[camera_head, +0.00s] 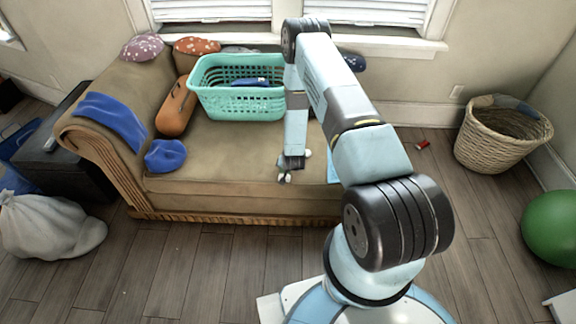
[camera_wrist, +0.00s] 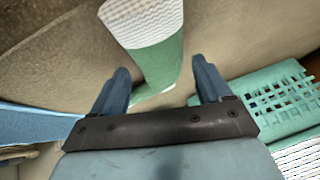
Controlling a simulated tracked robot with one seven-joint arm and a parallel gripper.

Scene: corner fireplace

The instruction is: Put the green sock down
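The green sock (camera_wrist: 162,62) has a white ribbed cuff and shows in the wrist view against the tan sofa seat. Its green part reaches between my gripper's two fingers (camera_wrist: 160,76), with gaps on both sides. My gripper is open and I see no finger pressing on the sock. In the head view, my gripper (camera_head: 292,169) points down low over the front of the sofa (camera_head: 225,160) seat. I cannot make out the sock there. The wrist view does not clearly show whether the sock rests fully on the seat.
A teal laundry basket (camera_head: 240,103) with something blue inside stands on the sofa, left of my arm. An orange bolster (camera_head: 175,108) and blue cloths (camera_head: 165,155) lie farther left. A wicker basket (camera_head: 500,135) and green ball (camera_head: 552,228) are at right. Open floor lies in front.

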